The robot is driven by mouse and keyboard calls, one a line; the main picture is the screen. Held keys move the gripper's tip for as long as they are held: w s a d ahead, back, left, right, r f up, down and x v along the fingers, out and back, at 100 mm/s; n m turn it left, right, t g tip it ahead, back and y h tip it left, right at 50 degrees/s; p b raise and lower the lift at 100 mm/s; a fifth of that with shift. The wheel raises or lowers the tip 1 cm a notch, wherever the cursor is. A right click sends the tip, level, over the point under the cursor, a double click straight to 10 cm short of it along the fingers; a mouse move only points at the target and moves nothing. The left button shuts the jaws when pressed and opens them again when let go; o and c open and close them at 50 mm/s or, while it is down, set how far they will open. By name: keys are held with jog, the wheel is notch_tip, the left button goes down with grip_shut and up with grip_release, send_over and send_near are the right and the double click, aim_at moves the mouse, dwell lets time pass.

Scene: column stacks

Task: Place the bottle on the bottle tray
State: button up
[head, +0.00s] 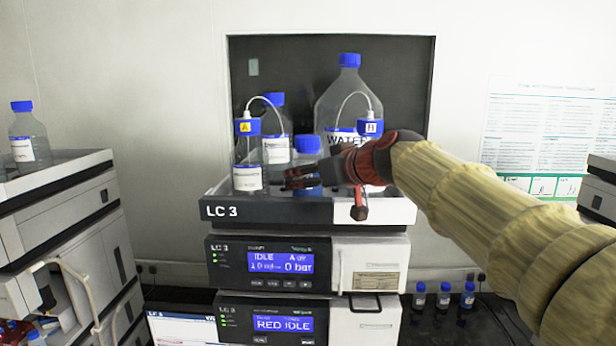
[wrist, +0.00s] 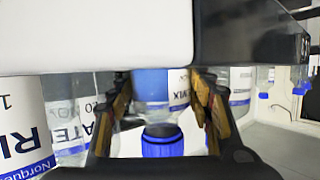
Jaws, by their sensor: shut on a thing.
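The bottle tray (head: 260,211) is the dark-fronted tray marked LC 3 on top of the centre stack. A small clear bottle with a blue cap (head: 307,145) is over the tray's front middle, upright. My gripper (head: 292,179) is shut on this bottle and partly hides its body. In the wrist view the bottle's blue cap (wrist: 162,142) and clear body show between the two fingers of my gripper (wrist: 160,95). I cannot tell whether the bottle's base touches the tray; a white and dark block across the wrist view hides part of it.
Bottle A (head: 247,178) with a tube stands close left of the held bottle. A capped bottle (head: 275,148), a large WATER bottle (head: 350,90) and tubed bottle B (head: 370,127) stand behind and right. Small bottles (head: 443,297) stand on the bench at right.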

jog(key=o, duration=1.3)
jog(key=shift+s, duration=0.1)
jog(key=shift+r, duration=0.1)
jog(key=shift+s+d+r, duration=0.1)
jog(key=shift+s+d, duration=0.05)
jog(key=b+v, duration=0.2)
jog(key=v, duration=0.9)
jog(key=shift+s+d+b, duration=0.15)
jog(key=shift+s+b, duration=0.05)
jog(key=shift+b, duration=0.2)
